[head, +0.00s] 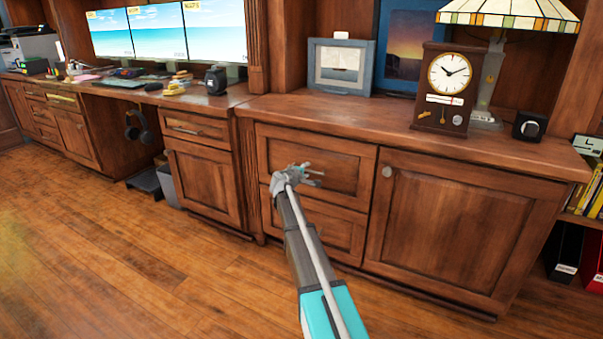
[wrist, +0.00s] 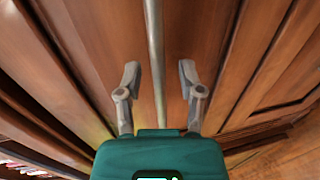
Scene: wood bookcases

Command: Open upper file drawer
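The upper file drawer (head: 290,149) is a wide wood panel below the counter in the head view, and it looks flush with the cabinet. The lower drawer (head: 340,232) is beneath it, partly hidden by my arm. My gripper (head: 314,175) is in front of the upper drawer's lower middle and hides part of it. In the wrist view, the fingers of my gripper (wrist: 159,75) are apart, one on each side of a slim metal bar handle (wrist: 154,35) that runs up the picture on the wood front. The fingers look clear of the bar.
A cupboard door with a round knob (head: 387,171) is right of the drawers. A clock (head: 443,88), a lamp and picture frames stand on the counter (head: 330,112). A desk with monitors is at the left. The wood floor (head: 150,260) in front is clear.

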